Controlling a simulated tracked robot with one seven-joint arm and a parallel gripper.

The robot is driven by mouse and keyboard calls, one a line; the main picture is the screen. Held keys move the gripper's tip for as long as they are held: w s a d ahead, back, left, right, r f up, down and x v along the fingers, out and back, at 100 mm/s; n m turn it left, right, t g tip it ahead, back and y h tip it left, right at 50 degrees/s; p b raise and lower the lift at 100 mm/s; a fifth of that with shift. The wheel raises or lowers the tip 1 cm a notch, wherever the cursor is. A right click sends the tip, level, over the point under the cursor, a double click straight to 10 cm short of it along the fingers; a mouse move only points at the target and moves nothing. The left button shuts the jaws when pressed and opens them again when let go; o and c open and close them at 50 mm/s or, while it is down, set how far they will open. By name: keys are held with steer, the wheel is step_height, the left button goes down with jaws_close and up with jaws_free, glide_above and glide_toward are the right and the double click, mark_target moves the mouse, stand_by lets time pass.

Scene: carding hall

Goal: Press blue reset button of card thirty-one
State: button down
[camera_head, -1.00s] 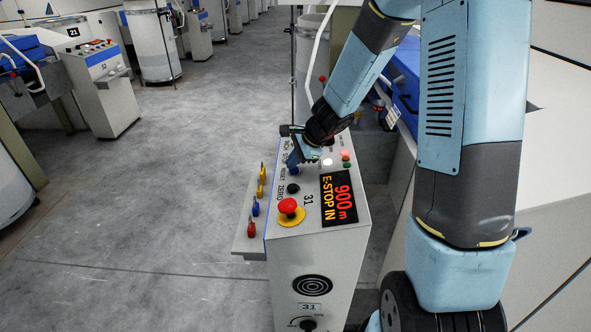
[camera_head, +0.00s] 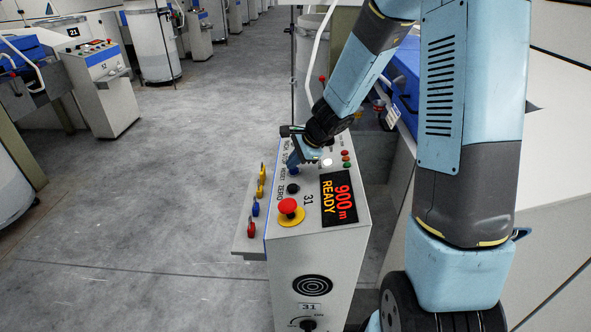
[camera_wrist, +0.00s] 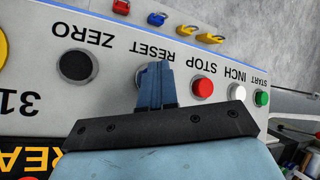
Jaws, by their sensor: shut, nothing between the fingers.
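The control box of card thirty-one (camera_head: 315,250) stands in front of me, with the number 31 on its top and front. Its display (camera_head: 339,199) reads "900m" and "READY". My gripper (camera_head: 294,166) is shut and empty, its fingertips pointing down at the blue reset button (camera_head: 294,172) on the panel's top. In the wrist view, my fingers (camera_wrist: 155,80) cover most of the button beside the RESET label; whether they touch it I cannot tell. The black ZERO button (camera_wrist: 76,65) lies on one side, the red STOP button (camera_wrist: 202,88) on the other.
A red mushroom button on a yellow base (camera_head: 290,211) sits on the panel, nearer to me. White (camera_wrist: 236,92) and green (camera_wrist: 261,98) buttons lie beyond STOP.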

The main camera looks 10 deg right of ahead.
mark_target(289, 176)
steer(key=shift+a+r, duration=0.15)
steer(key=shift+r, duration=0.55)
steer(key=shift+w+a+r, duration=0.1)
steer(key=shift+a+r, duration=0.1)
steer(key=shift+r, duration=0.6)
steer(key=shift+a+r, duration=0.25)
steer(key=shift+r, duration=0.6)
steer(key=shift+w+a+r, duration=0.1)
steer(key=shift+a+r, duration=0.1)
steer(key=shift+r, duration=0.6)
steer(key=shift+s, duration=0.1)
steer(key=s+d+r+n+h, duration=0.2)
steer(key=s+d+r+n, duration=0.3)
steer(key=s+r+n, duration=0.55)
steer(key=s+d+r+n+t+h, duration=0.1)
steer(key=s+d+r, duration=0.3)
steer(key=s, duration=0.5)
steer(key=s+d+r+n+h, duration=0.2)
steer(key=s+d+r+n, duration=0.1)
steer(key=s, duration=0.6)
steer(key=shift+s+d+r+t, duration=0.2)
steer(key=shift+d+r+t, duration=0.25)
steer(key=shift+d, duration=0.75)
